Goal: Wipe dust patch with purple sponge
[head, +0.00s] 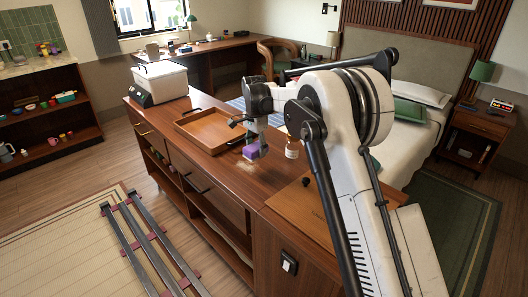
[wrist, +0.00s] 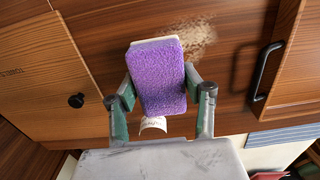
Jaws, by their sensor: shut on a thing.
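The purple sponge (head: 251,151) is held by my gripper (head: 257,143) just over the wooden counter top (head: 215,170); I cannot tell whether it touches. In the wrist view the sponge (wrist: 157,75) is clamped between the two fingers of my gripper (wrist: 158,95), with a pale strip along its top edge. The dust patch (wrist: 190,42) is a pale speckled smear on the brown wood, beyond the sponge and to its right. The sponge may hide part of it. In the head view a faint light area by the sponge is probably the patch.
A wooden tray (head: 190,121) with black handles lies left of the sponge. A wooden board (wrist: 38,70) with a black knob (wrist: 76,100) lies nearby. A white appliance (head: 160,82) stands at the counter's far end.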

